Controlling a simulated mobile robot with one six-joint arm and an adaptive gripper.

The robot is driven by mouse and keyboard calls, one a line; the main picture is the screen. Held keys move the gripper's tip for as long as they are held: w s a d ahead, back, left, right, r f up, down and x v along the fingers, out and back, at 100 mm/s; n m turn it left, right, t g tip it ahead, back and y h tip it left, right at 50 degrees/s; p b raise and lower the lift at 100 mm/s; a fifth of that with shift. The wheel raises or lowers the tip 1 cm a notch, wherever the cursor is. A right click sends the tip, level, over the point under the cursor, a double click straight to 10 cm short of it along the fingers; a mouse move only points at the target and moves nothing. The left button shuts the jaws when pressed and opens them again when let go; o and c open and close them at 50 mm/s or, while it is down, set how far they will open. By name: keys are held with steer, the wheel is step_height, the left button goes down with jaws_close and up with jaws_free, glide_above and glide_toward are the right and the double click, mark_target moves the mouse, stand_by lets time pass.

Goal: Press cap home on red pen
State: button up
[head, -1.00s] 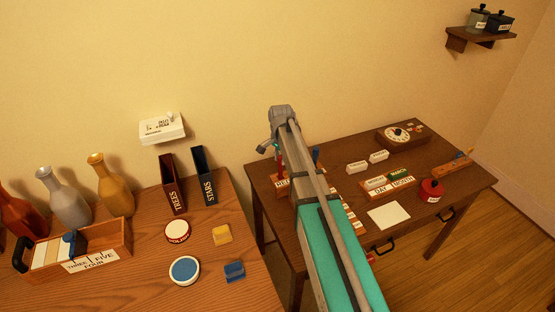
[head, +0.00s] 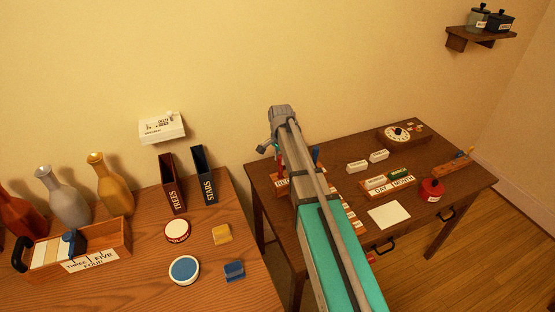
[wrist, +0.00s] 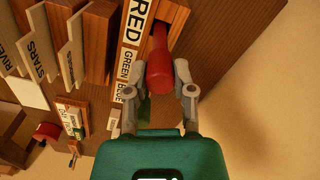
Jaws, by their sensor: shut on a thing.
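In the wrist view, my gripper (wrist: 157,66) is shut around a red cap (wrist: 160,77), with one finger on each side. A narrower red pen body (wrist: 158,42) runs from the cap toward the slot of a wooden holder. Whether a gap remains between cap and pen cannot be told. The holder's label strip (wrist: 133,30) reads RED, GREEN and BLUE, with RED beside this pen. In the head view, a bit of red (head: 281,161) shows beside my arm above the holder; my arm hides most of the gripper there.
A blue pen (head: 316,156) stands just right of my arm in the head view. The desk (head: 345,150) also carries small labelled blocks (head: 379,156), a blank card (head: 389,216), a red pot (head: 432,190) and a dial box (head: 403,135). Another table stands at left.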

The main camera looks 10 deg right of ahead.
steer(key=o, duration=0.8)
steer(key=o, duration=0.4)
steer(key=shift+w, duration=0.1)
steer(key=shift+r, duration=0.1)
steer(key=shift+r+p, duration=3.45)
steer(key=shift+p, duration=0.05)
jaws_close()
